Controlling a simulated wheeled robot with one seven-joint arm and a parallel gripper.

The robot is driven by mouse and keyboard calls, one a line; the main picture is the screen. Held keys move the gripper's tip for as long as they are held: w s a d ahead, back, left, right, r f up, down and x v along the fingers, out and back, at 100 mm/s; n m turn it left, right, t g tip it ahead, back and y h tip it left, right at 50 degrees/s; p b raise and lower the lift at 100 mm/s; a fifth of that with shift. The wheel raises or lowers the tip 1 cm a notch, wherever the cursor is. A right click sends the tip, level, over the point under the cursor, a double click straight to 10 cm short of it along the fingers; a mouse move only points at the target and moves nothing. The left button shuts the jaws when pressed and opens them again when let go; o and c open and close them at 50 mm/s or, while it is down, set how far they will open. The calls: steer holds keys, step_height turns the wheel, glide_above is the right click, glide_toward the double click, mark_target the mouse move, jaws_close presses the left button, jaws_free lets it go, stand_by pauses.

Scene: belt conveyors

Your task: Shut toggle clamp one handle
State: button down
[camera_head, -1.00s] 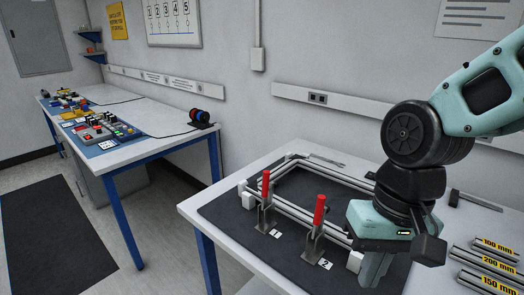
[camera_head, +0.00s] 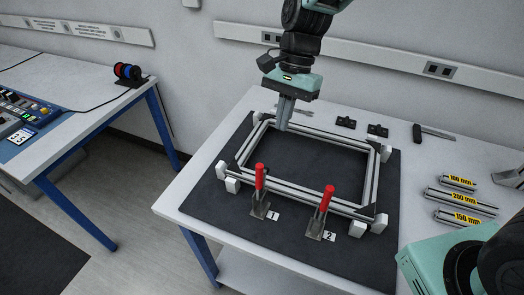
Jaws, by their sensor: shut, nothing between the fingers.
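Toggle clamp one has a red handle (camera_head: 260,177) standing upright on a metal base (camera_head: 259,208) beside the label "1" (camera_head: 272,215). It is at the front left of an aluminium profile frame (camera_head: 300,191). Toggle clamp two has a similar red handle (camera_head: 327,198), nearly upright with a slight lean, beside the label "2" (camera_head: 328,236). My gripper (camera_head: 283,127) points down near the frame's back rail, behind clamp one and apart from both handles. Its fingers are shut with nothing between them.
The frame lies on a dark mat (camera_head: 270,245), with white blocks (camera_head: 233,185) at its corners. Labelled profile pieces (camera_head: 458,216) and a dark-headed tool (camera_head: 434,132) lie at the right. Small black parts (camera_head: 346,122) are behind the frame. Another bench stands left.

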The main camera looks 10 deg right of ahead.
mark_target(265, 169)
steer(key=s+a+f+p, duration=0.1)
steer(key=f, duration=0.1)
steer(key=s+a+f+p, duration=0.1)
steer(key=f, duration=0.1)
steer(key=s+a+f+p, duration=0.1)
steer(key=s+f, duration=0.1)
steer(key=f, duration=0.1)
steer(key=shift+s+a+p, duration=0.1)
steer(key=shift+a+p, duration=0.2)
steer(key=shift+a, duration=0.1)
steer(key=shift+s+a+f, duration=0.2)
steer(key=shift+s+a, duration=0.15)
steer(key=shift+a+r+p, duration=0.1)
steer(key=shift+a+p, duration=0.05)
steer(key=shift+p, duration=0.15)
